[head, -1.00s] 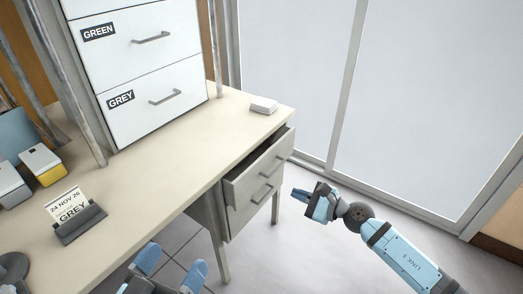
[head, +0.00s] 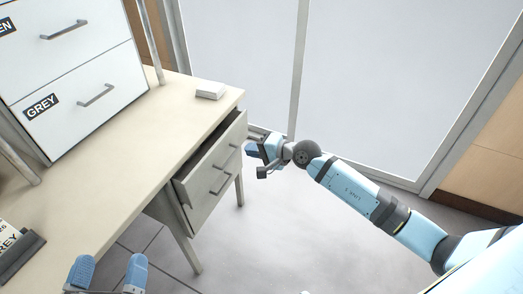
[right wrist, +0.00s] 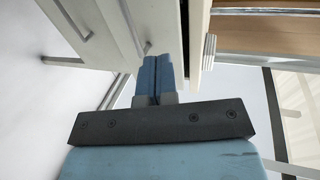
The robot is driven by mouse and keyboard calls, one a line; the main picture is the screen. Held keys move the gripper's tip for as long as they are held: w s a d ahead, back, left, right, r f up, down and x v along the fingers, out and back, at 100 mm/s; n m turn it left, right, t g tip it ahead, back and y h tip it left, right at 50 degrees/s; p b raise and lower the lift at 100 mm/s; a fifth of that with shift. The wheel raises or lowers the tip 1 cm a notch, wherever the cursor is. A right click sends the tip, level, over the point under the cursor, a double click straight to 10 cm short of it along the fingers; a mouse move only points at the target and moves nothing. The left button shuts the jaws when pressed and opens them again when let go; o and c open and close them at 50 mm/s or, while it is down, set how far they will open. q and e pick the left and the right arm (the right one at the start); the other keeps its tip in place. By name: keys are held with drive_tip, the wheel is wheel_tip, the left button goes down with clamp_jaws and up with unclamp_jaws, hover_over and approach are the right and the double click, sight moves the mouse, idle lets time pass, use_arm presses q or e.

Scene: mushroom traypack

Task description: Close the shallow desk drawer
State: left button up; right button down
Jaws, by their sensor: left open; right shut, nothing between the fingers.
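The shallow desk drawer (head: 217,157) is the upper drawer under the desk top and stands partly open, with a dark gap behind its front. Its front also shows in the right wrist view (right wrist: 155,25). My right gripper (head: 250,150) is shut and empty, beside the far end of the drawer front. In the right wrist view its blue fingertips (right wrist: 158,60) overlap the drawer front's edge; I cannot tell whether they touch. My left gripper (head: 108,262) is open and empty, at the bottom of the head view in front of the desk.
On the desk (head: 130,135) stand a white cabinet (head: 70,70) labelled GREY, a small white stack (head: 211,90) and a card holder (head: 18,255). Glass panels (head: 370,80) stand behind; floor before the desk is clear.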

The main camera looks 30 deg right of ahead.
sight(219, 139)
drive_tip(key=x, duration=0.4)
drive_tip(key=b+x, duration=0.1)
drive_tip(key=x, duration=0.1)
drive_tip(key=shift+w+a+r, duration=0.25)
drive_tip(key=shift+r, duration=0.05)
use_arm(q)
drive_tip(key=shift+s+d+r+t+h, duration=0.1)
drive_tip(key=shift+d+r+t+h, duration=0.35)
drive_tip(key=shift+r, duration=0.3)
use_arm(e)
drive_tip(key=shift+w+a, duration=0.4)
drive_tip(key=shift+w, duration=0.2)
use_arm(q)
drive_tip(key=shift+a, duration=0.1)
use_arm(e)
drive_tip(key=w+a, duration=0.1)
drive_tip(key=w+a+b, duration=0.1)
drive_tip(key=w+a, duration=0.1)
drive_tip(key=shift+w, duration=0.35)
use_arm(q)
drive_tip(key=shift+s+f+g, duration=0.1)
drive_tip(key=shift+f+g, duration=0.15)
drive_tip(key=shift+f, duration=0.2)
use_arm(e)
drive_tip(key=shift+d+r, duration=0.1)
drive_tip(key=shift+r, duration=0.15)
